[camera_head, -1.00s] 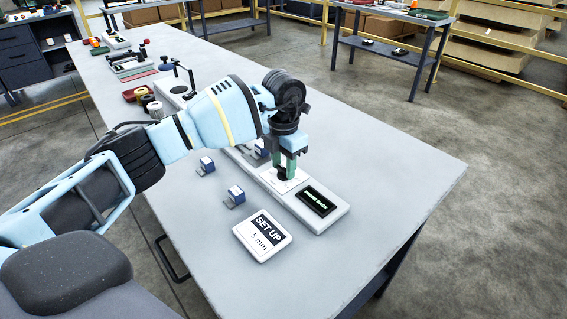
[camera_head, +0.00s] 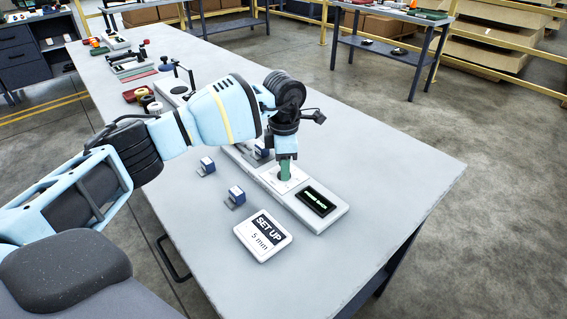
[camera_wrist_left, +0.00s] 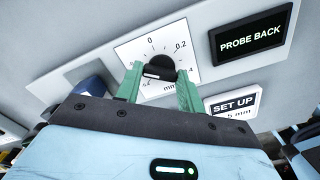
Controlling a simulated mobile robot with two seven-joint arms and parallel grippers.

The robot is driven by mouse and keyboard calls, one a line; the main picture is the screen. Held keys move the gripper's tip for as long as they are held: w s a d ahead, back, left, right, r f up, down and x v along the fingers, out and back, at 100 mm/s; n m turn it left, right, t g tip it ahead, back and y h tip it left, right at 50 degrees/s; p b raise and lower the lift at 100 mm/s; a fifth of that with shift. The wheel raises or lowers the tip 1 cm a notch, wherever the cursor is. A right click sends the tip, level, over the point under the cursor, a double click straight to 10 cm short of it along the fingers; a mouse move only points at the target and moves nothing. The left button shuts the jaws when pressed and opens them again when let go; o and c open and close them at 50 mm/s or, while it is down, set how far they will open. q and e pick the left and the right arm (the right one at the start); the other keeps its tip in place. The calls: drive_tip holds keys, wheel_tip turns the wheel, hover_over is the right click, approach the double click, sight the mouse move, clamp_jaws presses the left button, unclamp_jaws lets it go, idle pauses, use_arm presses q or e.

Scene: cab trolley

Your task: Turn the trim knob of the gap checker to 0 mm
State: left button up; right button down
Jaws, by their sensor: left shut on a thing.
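The gap checker (camera_head: 328,223) is a long pale bar on the bench. Its white dial plate (camera_wrist_left: 128,50) carries marks with 0 at the top, 0.2 at the upper right and "mm" below. The black trim knob (camera_wrist_left: 160,66) sits at the dial's middle, with a pale bar on its lower left side; its exact reading is unclear. My left gripper (camera_head: 285,178) points down over the dial. In the left wrist view its green fingers (camera_wrist_left: 159,77) are shut on the knob from both sides. The display (camera_wrist_left: 250,37) reads "PROBE BACK". My right gripper is not in view.
A "SET UP 5 mm" card (camera_head: 263,236) lies in front of the checker. Two blue-and-white blocks (camera_head: 236,195) (camera_head: 207,165) stand on the left, and another (camera_head: 261,150) is at the checker. The bench's right side is clear.

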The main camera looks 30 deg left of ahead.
use_arm(q)
drive_tip(key=m, duration=0.5)
drive_tip(key=shift+m, duration=0.3)
drive_tip(key=m, duration=0.3)
drive_tip(key=shift+d+b, duration=0.1)
drive_tip(key=shift+b, duration=0.2)
drive_tip(key=shift+m, duration=1)
drive_tip(key=o, duration=1)
